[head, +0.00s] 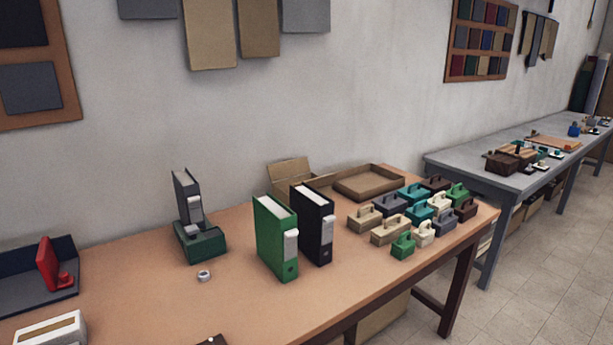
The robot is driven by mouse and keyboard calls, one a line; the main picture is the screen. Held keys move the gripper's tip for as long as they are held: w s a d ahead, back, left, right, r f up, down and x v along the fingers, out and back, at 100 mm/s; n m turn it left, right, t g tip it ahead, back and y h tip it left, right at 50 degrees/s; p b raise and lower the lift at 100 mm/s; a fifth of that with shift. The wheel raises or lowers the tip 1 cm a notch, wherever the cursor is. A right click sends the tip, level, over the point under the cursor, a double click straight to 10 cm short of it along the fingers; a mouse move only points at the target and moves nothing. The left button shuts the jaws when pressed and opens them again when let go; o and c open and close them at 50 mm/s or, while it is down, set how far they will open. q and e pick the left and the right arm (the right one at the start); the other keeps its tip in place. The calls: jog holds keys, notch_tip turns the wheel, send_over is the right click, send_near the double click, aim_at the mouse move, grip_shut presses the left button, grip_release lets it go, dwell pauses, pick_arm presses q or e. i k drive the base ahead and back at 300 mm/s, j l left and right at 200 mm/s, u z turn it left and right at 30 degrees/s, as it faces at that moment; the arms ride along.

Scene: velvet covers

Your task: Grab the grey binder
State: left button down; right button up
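The grey binder (184,196) stands upright at the back left of the brown table (140,285), close to the wall. Its lower end is in or behind a dark green holder (203,243); I cannot tell which. A pale label shows on its spine. Neither of my grippers is in view.
A green binder (270,238) and a black binder (311,225) stand upright to the right. A small round white item (204,276) lies before the holder. Several small handled blocks (403,245) and a shallow tray (396,181) fill the right end.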

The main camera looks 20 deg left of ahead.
aim_at(186, 186)
jog(key=j+u, duration=0.1)
jog(key=u, duration=0.3)
jog(key=i+u, duration=0.15)
jog(key=u, duration=0.7)
jog(key=i+u, duration=0.15)
jog(key=u, duration=0.25)
jog(key=i+u, duration=0.1)
jog(key=u, duration=0.35)
